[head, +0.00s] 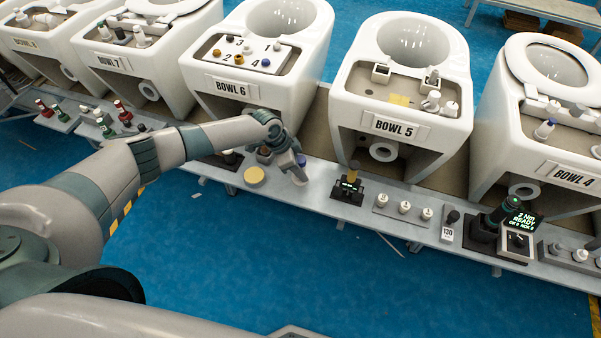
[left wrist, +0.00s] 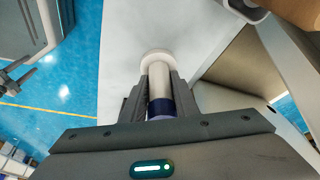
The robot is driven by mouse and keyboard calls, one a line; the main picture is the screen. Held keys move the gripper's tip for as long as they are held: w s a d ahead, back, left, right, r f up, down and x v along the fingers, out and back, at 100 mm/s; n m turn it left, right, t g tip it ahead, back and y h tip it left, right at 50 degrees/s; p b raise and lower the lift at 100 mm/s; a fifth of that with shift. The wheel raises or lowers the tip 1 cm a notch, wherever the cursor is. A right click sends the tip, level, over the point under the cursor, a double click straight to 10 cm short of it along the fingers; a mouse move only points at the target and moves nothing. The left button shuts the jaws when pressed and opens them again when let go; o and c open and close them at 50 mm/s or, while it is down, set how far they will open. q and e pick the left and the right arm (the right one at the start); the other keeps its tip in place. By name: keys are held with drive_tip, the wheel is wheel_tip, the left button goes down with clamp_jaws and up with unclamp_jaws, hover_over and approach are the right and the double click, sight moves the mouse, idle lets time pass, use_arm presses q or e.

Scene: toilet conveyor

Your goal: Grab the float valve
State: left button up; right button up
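The float valve, a white cylinder with a dark blue band and a paler purple-blue end, is between the fingers of my left gripper in the left wrist view (left wrist: 160,88). Its far end meets a round white disc over the pale shelf. The fingers of my left gripper (left wrist: 160,98) lie close against both sides of it, with no clear gap. In the head view my left gripper (head: 298,172) reaches down to the shelf in front of Bowl 6, and only a bit of blue (head: 301,160) shows beside it. My right gripper is not in view.
Bowl 6 (head: 228,93) and Bowl 5 (head: 350,105) stand behind the narrow grey shelf (head: 325,200). A yellow round piece (head: 254,176) lies left of my gripper.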

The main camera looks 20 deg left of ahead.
sight(299, 159)
use_arm(q)
drive_tip(key=c, duration=0.4)
drive_tip(key=shift+r, duration=0.1)
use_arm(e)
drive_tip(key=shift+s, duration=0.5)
use_arm(q)
drive_tip(key=shift+w+r, duration=0.1)
drive_tip(key=shift+r, duration=0.7)
wheel_tip(299, 159, up, 2)
drive_tip(key=shift+r+b, duration=0.25)
drive_tip(key=shift+b, duration=0.35)
drive_tip(key=s+d+r, duration=0.2)
drive_tip(key=s+d+r+b, duration=0.1)
drive_tip(key=s+d+r, duration=0.1)
drive_tip(key=s+d, duration=0.1)
drive_tip(key=s+d+r, duration=0.2)
drive_tip(key=s+d, duration=0.1)
drive_tip(key=shift+s+d+r, duration=0.1)
drive_tip(key=shift+s+r, duration=0.1)
drive_tip(key=shift+r, duration=0.2)
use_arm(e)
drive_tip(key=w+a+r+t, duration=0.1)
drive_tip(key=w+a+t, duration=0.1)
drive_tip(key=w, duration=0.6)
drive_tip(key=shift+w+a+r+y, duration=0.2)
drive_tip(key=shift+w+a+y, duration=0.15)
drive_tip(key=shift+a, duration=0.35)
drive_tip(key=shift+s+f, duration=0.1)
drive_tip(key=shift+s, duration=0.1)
